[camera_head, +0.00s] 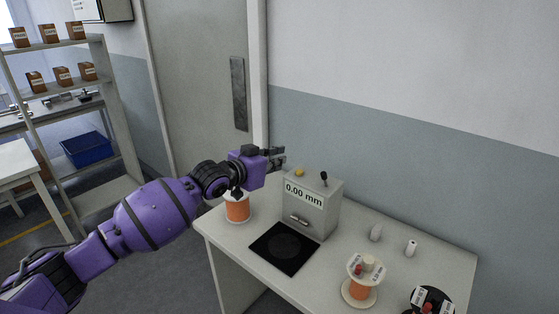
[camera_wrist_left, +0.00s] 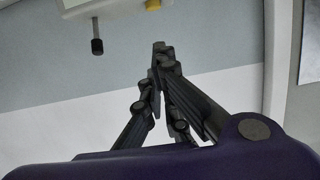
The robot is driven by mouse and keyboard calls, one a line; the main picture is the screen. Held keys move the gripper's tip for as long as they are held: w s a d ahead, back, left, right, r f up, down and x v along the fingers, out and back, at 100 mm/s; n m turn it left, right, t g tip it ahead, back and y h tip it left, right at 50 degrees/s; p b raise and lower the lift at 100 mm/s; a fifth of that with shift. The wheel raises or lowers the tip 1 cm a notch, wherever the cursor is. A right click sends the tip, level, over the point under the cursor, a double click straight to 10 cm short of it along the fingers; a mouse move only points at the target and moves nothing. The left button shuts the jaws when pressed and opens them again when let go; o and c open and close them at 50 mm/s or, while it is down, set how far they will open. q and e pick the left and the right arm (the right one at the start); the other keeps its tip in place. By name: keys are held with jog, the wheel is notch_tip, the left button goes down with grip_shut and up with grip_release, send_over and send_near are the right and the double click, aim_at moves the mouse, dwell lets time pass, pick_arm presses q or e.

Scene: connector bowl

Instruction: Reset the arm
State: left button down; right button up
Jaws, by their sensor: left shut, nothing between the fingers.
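My left arm reaches in from the left in the head view, its links purple with black joints. My left gripper (camera_head: 277,157) is held in the air above the back left part of the table, just left of the grey box with the 0.00 mm display (camera_head: 310,203). In the left wrist view the gripper's dark fingers (camera_wrist_left: 159,48) meet at their tips. Nothing shows between them. My right gripper is in neither view.
A yellow button (camera_head: 299,172) and black lever (camera_head: 324,177) top the box. A shelf (camera_head: 107,120) stands left.

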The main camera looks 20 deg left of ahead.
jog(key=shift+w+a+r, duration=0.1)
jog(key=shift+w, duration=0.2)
pick_arm(q)
jog(key=shift+m+g+y, duration=0.5)
jog(key=shift+m+y, duration=0.2)
jog(key=s+d+f, duration=0.2)
jog(key=s+f, duration=0.4)
jog(key=f, duration=0.1)
jog(key=s+d+f, duration=0.2)
jog(key=s+f, duration=0.3)
jog(key=f, duration=0.3)
jog(key=s+d+f, duration=0.2)
jog(key=s+f, duration=0.4)
jog(key=f, duration=0.1)
jog(key=shift+s+f, duration=0.3)
jog(key=shift+f, duration=0.1)
jog(key=s+f+n+g+y, duration=0.1)
jog(key=s+f, duration=0.4)
jog(key=s, duration=0.5)
jog(key=s+f+n+g+y, duration=0.1)
jog(key=s+f+n+g, duration=0.1)
jog(key=s+f, duration=0.4)
jog(key=s+f+n+g+y, duration=0.1)
jog(key=s+f, duration=0.5)
jog(key=s, duration=1)
jog(key=shift+s+f+n+g, duration=0.2)
jog(key=shift+f+n+g, duration=0.1)
jog(key=shift+n, duration=0.2)
jog(key=shift+a, duration=0.1)
